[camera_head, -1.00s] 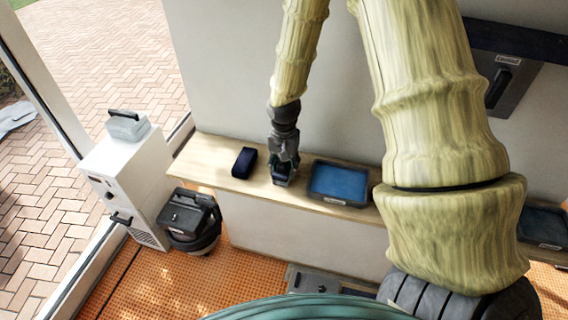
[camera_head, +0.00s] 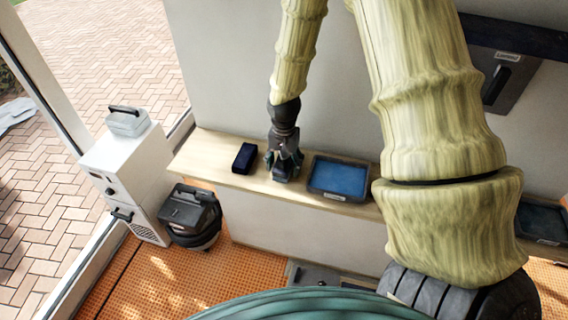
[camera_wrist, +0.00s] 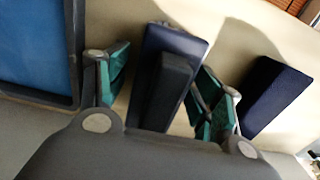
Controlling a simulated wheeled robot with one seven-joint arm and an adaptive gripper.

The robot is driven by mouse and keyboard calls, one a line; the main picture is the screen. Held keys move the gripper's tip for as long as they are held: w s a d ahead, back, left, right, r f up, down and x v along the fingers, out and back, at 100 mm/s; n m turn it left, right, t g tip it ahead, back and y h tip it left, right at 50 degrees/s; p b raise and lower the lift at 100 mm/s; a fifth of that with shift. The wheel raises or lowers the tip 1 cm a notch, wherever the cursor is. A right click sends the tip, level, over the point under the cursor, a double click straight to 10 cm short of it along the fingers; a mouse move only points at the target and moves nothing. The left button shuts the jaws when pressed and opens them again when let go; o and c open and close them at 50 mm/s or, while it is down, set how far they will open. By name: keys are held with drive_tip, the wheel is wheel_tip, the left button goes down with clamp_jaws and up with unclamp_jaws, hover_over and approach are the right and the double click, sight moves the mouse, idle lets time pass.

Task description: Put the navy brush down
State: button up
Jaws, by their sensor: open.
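The navy brush (camera_wrist: 186,42), a flat navy base with a dark grey raised handle, rests on the wooden ledge (camera_head: 215,155) in the wrist view. My gripper (camera_wrist: 163,90) is open around it, with one teal-padded finger on each side and a gap showing beside the handle. In the head view my gripper (camera_head: 283,168) points down at the ledge and mostly hides the brush.
A dark navy block (camera_head: 245,158) lies on the ledge just left of my gripper. A blue-filled tray (camera_head: 338,180) stands close on the right. A white cabinet (camera_head: 128,175) and a black vacuum-like machine (camera_head: 190,215) stand at the left. A wall rises behind the ledge.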

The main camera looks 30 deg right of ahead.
drive_tip(key=shift+w+r, duration=0.1)
drive_tip(key=shift+r, duration=0.25)
drive_tip(key=shift+r+b, duration=1.4)
drive_tip(key=shift+r, duration=0.55)
drive_tip(key=shift+d+r+b, duration=0.1)
drive_tip(key=shift+r+b, duration=0.5)
drive_tip(key=shift+r, duration=2.4)
